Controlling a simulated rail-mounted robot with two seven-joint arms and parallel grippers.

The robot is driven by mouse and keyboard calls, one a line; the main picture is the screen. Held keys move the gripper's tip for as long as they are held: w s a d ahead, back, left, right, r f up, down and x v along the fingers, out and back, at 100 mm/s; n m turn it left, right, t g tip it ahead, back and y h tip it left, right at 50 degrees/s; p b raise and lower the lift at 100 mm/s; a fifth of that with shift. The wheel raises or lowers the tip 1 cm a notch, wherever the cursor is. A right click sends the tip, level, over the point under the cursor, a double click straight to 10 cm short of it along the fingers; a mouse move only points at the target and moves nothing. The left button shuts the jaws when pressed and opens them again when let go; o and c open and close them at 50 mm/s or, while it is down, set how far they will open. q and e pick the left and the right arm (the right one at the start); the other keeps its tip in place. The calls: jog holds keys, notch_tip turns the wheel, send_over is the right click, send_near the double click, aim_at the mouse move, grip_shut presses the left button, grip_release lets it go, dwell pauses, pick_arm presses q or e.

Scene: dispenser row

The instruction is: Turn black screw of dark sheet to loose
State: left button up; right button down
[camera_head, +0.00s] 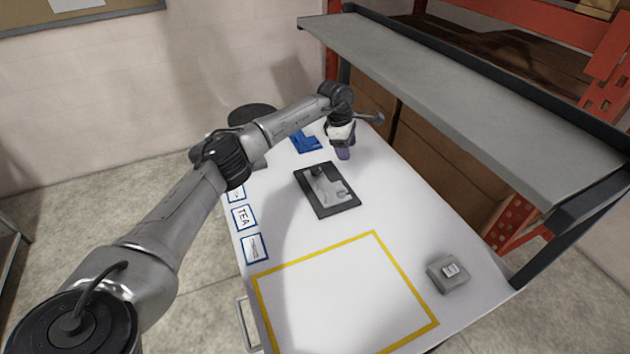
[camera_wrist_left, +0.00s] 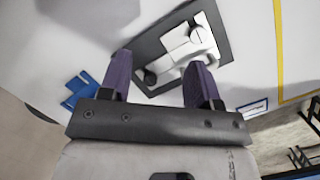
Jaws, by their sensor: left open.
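The dark sheet (camera_head: 349,205) lies on the white table and carries a light grey fixture (camera_head: 328,190). In the left wrist view the sheet (camera_wrist_left: 222,25) and fixture (camera_wrist_left: 190,42) show beyond my fingers. A small black screw (camera_wrist_left: 149,76) shows there at the fixture's end, between the two fingers and closer to the left one. In the head view a dark knob at the sheet's far end looks like this screw (camera_head: 316,170). My left gripper (camera_head: 343,153) is open, with purple fingers apart (camera_wrist_left: 160,62), beyond the sheet's far edge. My right gripper is not in view.
A blue part (camera_head: 305,143) lies left of my gripper and also shows in the left wrist view (camera_wrist_left: 80,88). A grey box (camera_head: 447,273) sits at the right edge. A grey shelf (camera_head: 470,105) overhangs the right side. The yellow-outlined area (camera_head: 345,300) is empty.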

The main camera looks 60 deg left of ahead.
pick_arm(q)
jog(key=r+n+g+y+b, duration=0.1)
jog(key=g+y+b, duration=0.1)
send_over(315, 170)
notch_tip(315, 170, down, 13)
jog(key=shift+r+b, duration=0.1)
jog(key=shift+b, duration=0.85)
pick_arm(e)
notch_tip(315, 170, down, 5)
